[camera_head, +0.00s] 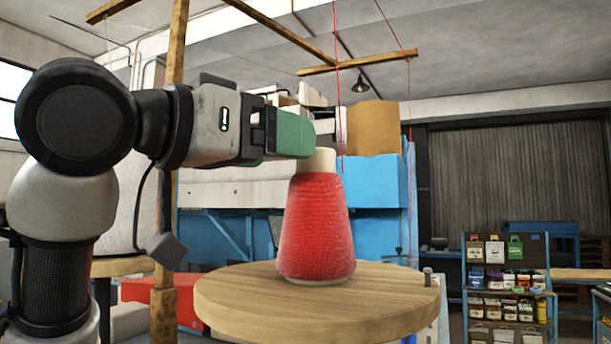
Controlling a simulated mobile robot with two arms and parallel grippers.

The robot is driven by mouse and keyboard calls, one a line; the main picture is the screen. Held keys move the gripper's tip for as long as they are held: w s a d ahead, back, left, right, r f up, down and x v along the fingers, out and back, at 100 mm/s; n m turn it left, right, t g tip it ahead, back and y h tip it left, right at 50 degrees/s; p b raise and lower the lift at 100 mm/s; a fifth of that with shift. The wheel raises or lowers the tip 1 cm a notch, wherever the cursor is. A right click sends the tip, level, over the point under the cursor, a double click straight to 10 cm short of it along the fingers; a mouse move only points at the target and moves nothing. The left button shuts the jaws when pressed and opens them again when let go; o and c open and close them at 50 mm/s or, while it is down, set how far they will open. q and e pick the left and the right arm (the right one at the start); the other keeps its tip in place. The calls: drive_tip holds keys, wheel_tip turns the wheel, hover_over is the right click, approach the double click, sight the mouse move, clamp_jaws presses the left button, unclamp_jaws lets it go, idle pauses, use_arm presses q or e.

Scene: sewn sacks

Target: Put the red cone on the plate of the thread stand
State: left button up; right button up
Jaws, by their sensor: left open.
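The red cone (316,228) is a spool of red thread with a pale top. It stands upright on the round wooden plate (235,300), around the middle. My left gripper (312,140) is at the cone's pale top, its green finger pads beside or just in front of it. The jaws are open; whether a pad touches the top cannot be told. The stand's wooden post (165,240) rises at the left of the plate. My right gripper is not in view.
Wooden arms (358,62) with red threads hang above the cone. Blue machinery (385,190) stands behind. A blue shelf (506,285) with small goods is at the right. The plate's right side is clear except for a small peg (428,275) by its edge.

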use_arm(q)
drive_tip(key=b+v, duration=0.2)
drive_tip(key=v, duration=0.3)
drive_tip(key=shift+s+a, duration=0.15)
